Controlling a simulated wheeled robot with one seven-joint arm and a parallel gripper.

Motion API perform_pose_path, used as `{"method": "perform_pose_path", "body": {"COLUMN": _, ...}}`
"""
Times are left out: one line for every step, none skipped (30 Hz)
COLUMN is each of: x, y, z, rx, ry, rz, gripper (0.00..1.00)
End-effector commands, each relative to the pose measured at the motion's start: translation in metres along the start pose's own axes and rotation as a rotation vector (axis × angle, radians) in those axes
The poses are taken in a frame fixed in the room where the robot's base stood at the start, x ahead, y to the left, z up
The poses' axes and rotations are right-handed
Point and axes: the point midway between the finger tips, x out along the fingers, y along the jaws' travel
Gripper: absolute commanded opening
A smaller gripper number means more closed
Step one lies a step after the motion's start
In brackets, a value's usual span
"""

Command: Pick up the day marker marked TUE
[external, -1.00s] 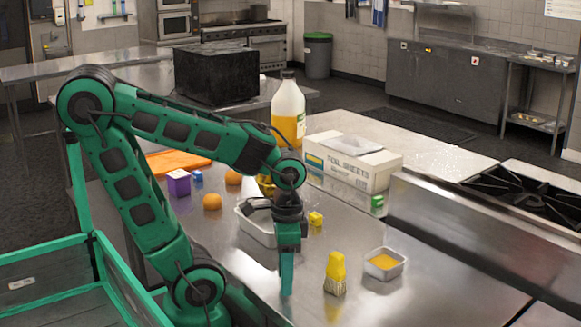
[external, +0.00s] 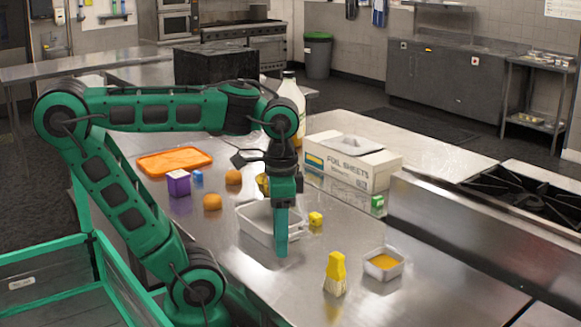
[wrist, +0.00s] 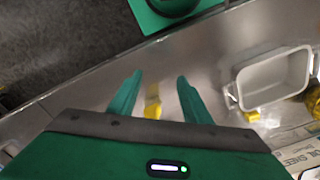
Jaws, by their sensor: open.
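My gripper (external: 281,250) points down above the counter, in front of the tub and left of the yellow brush. In the wrist view my gripper (wrist: 153,83) is open and empty.
The white tub (external: 250,225) is close behind my gripper. A yellow brush (external: 335,272) and a bowl (external: 399,270) stand to the right. The foil box (external: 365,172) and bottle (external: 290,90) stand behind. Oranges (external: 212,202), a purple box (external: 178,184) and an orange board (external: 175,161) are left.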

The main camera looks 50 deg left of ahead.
Motion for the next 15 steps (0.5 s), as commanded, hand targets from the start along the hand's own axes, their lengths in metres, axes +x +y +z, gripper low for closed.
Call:
{"method": "perform_pose_path", "body": {"x": -0.006, "y": -0.002, "z": -0.003, "rx": -0.015, "ry": 0.001, "rz": 0.001, "gripper": 0.44}}
{"method": "perform_pose_path", "body": {"x": -0.003, "y": -0.004, "z": -0.007, "rx": -0.043, "ry": 0.000, "rz": 0.003, "gripper": 0.44}}
{"method": "perform_pose_path", "body": {"x": -0.002, "y": -0.008, "z": -0.013, "rx": -0.078, "ry": 0.004, "rz": 0.003, "gripper": 0.44}}
{"method": "perform_pose_path", "body": {"x": -0.001, "y": -0.011, "z": -0.017, "rx": -0.107, "ry": 0.006, "rz": 0.002, "gripper": 0.44}}
{"method": "perform_pose_path", "body": {"x": 0.001, "y": -0.014, "z": -0.021, "rx": -0.135, "ry": 0.007, "rz": 0.001, "gripper": 0.44}}
{"method": "perform_pose_path", "body": {"x": 0.002, "y": -0.019, "z": -0.027, "rx": -0.173, "ry": 0.012, "rz": 0.000, "gripper": 0.44}}
{"method": "perform_pose_path", "body": {"x": 0.003, "y": -0.022, "z": -0.031, "rx": -0.201, "ry": 0.013, "rz": -0.002, "gripper": 0.44}}
{"method": "perform_pose_path", "body": {"x": 0.005, "y": -0.026, "z": -0.035, "rx": -0.231, "ry": 0.015, "rz": -0.004, "gripper": 0.44}}
{"method": "perform_pose_path", "body": {"x": 0.006, "y": -0.031, "z": -0.041, "rx": -0.272, "ry": 0.019, "rz": -0.008, "gripper": 0.44}}
{"method": "perform_pose_path", "body": {"x": 0.008, "y": -0.035, "z": -0.045, "rx": -0.305, "ry": 0.020, "rz": -0.012, "gripper": 0.44}}
{"method": "perform_pose_path", "body": {"x": 0.010, "y": -0.039, "z": -0.050, "rx": -0.338, "ry": 0.023, "rz": -0.017, "gripper": 0.44}}
{"method": "perform_pose_path", "body": {"x": 0.012, "y": -0.045, "z": -0.057, "rx": -0.386, "ry": 0.027, "rz": -0.024, "gripper": 0.44}}
{"method": "perform_pose_path", "body": {"x": 0.014, "y": -0.050, "z": -0.061, "rx": -0.422, "ry": 0.029, "rz": -0.030, "gripper": 0.44}}
{"method": "perform_pose_path", "body": {"x": 0.016, "y": -0.056, "z": -0.067, "rx": -0.463, "ry": 0.033, "rz": -0.038, "gripper": 0.44}}
{"method": "perform_pose_path", "body": {"x": 0.019, "y": -0.063, "z": -0.074, "rx": -0.518, "ry": 0.037, "rz": -0.051, "gripper": 0.44}}
